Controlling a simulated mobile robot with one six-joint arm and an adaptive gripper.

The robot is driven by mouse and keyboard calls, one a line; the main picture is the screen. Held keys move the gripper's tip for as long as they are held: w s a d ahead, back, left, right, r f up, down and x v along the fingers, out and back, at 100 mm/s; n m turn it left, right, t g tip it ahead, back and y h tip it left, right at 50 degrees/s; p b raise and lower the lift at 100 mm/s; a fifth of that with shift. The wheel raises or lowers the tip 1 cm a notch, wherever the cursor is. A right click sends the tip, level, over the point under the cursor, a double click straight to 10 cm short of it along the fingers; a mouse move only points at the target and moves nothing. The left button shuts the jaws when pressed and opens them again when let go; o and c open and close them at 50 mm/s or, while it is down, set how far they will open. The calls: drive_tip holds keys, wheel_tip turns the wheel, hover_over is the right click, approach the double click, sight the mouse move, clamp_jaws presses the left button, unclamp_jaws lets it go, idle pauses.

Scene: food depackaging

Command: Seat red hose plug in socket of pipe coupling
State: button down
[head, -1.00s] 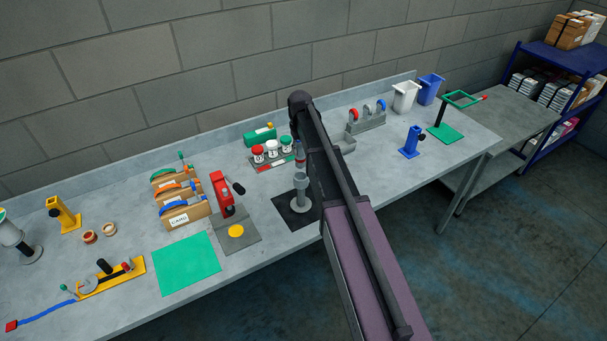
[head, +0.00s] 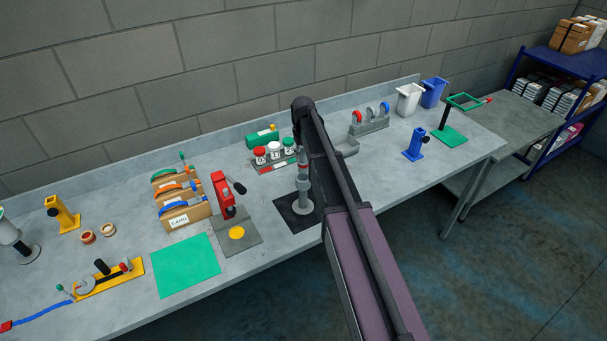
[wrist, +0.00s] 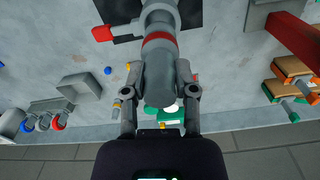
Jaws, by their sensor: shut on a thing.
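The red hose plug, a grey cylinder with a red band, is between my fingers in the wrist view (wrist: 159,85). My gripper (wrist: 159,75) is shut on it. The pipe coupling (head: 302,206) stands upright on a dark square mat in the head view. The plug (head: 303,170) is directly above it and in line, its lower end meeting the coupling's top. The coupling also shows beyond the red band in the wrist view (wrist: 160,14). How deep the plug sits in the socket is hidden. My arm covers most of the gripper in the head view.
A red press (head: 222,195) stands left of the dark mat (head: 289,212). A rack with several lidded jars (head: 274,153) is behind. A grey holder with coloured rings (head: 370,121) is at the back right. Bare bench lies right of my arm.

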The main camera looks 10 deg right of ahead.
sight(303, 169)
drive_tip(key=shift+f+b, duration=1.15)
drive_tip(key=shift+f, duration=0.35)
drive_tip(key=shift+f+b, duration=1.9)
drive_tip(key=shift+f, duration=0.15)
drive_tip(key=shift+c, duration=2)
unclamp_jaws()
wheel_tip(303, 169, up, 8)
drive_tip(key=p, duration=0.7)
drive_tip(key=shift+p, duration=0.3)
